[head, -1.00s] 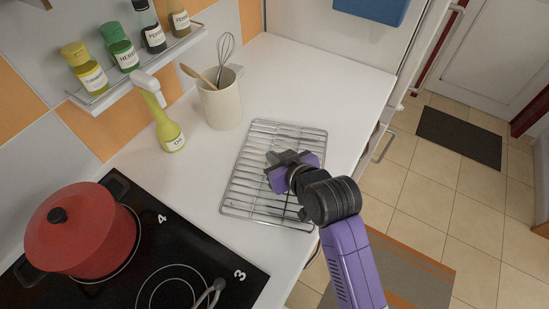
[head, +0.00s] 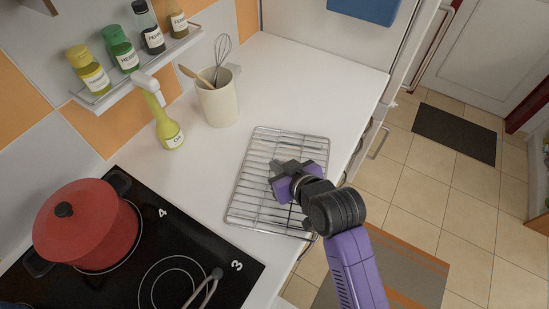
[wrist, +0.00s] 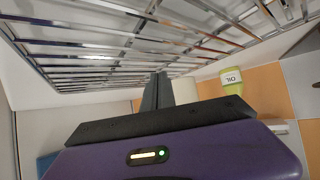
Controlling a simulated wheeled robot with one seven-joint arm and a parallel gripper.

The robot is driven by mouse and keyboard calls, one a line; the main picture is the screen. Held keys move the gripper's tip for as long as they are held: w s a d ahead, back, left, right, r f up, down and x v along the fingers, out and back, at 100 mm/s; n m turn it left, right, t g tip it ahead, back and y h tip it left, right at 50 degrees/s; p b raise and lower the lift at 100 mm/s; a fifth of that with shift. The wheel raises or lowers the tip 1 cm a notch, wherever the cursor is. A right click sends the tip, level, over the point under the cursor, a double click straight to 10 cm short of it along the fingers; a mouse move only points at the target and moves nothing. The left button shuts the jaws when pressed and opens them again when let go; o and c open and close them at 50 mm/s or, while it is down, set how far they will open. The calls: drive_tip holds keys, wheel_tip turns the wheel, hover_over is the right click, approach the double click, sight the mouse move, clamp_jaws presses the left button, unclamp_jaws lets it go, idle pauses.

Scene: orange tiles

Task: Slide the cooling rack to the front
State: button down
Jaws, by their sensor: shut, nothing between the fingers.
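The cooling rack (head: 262,187) is a silver wire grid lying on the white counter in the head view, close to the counter's front edge. Its wires also fill the upper part of the wrist view (wrist: 100,47). My gripper (head: 276,168) is over the middle of the rack, with its fingers at the wires. The fingers (wrist: 156,92) are shut together with nothing between them. In the wrist view the fingertips reach the bars; I cannot tell whether they pass between them. The gripper hides part of the rack's right half.
A black cooktop (head: 120,262) with a red pot (head: 85,225) is at the lower left. An oil bottle (head: 168,131) and a utensil crock (head: 218,103) stand behind the rack. The white counter (head: 300,80) is clear beyond it. The counter edge drops to the tiled floor on the right.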

drive_tip(key=shift+r, duration=0.25)
drive_tip(key=shift+r+p, duration=0.15)
drive_tip(key=shift+p, duration=0.15)
drive_tip(key=s+d+b, duration=0.2)
drive_tip(key=s+d, duration=0.3)
drive_tip(key=s, duration=0.6)
drive_tip(key=s+d+b, duration=0.2)
drive_tip(key=s+d, duration=0.4)
drive_tip(key=s, duration=0.5)
drive_tip(key=shift+s, duration=0.2)
drive_tip(key=shift+d, duration=0.1)
